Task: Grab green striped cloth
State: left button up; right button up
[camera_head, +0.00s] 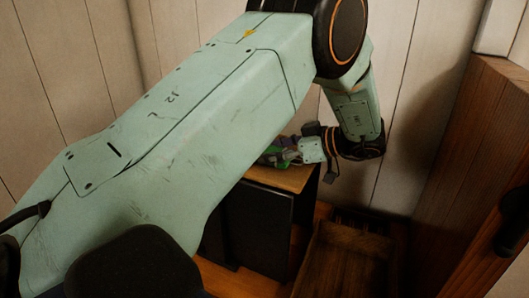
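My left arm crosses the view from the lower left and bends down at the right. Its gripper (283,153) is small and far off, low over the wooden top of a dark cabinet (287,178). A small green and purple patch (268,157) shows at the fingers, on or just above the cabinet top. It may be the green striped cloth, but stripes cannot be made out. My arm hides part of the cabinet top. Whether the fingers are open or shut on the patch cannot be told. My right gripper is not in view.
A slatted wooden crate or bench (345,258) stands on the floor right of the cabinet. A wooden partition (480,150) rises at the right. Pale plank walls (420,70) close off the back. A little wooden floor shows between.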

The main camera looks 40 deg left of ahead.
pick_arm(q)
jog(key=shift+a, duration=0.25)
jog(key=shift+c, duration=1.3)
jog(key=shift+f, duration=0.1)
jog(key=c, duration=0.4)
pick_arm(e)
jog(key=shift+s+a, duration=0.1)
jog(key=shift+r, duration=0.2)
pick_arm(q)
jog(key=shift+p, duration=0.4)
jog(key=shift+r, duration=0.2)
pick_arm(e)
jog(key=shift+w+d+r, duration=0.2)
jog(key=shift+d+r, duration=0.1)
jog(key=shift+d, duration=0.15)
pick_arm(q)
jog(key=shift+r+p, duration=0.15)
jog(key=shift+p, duration=0.2)
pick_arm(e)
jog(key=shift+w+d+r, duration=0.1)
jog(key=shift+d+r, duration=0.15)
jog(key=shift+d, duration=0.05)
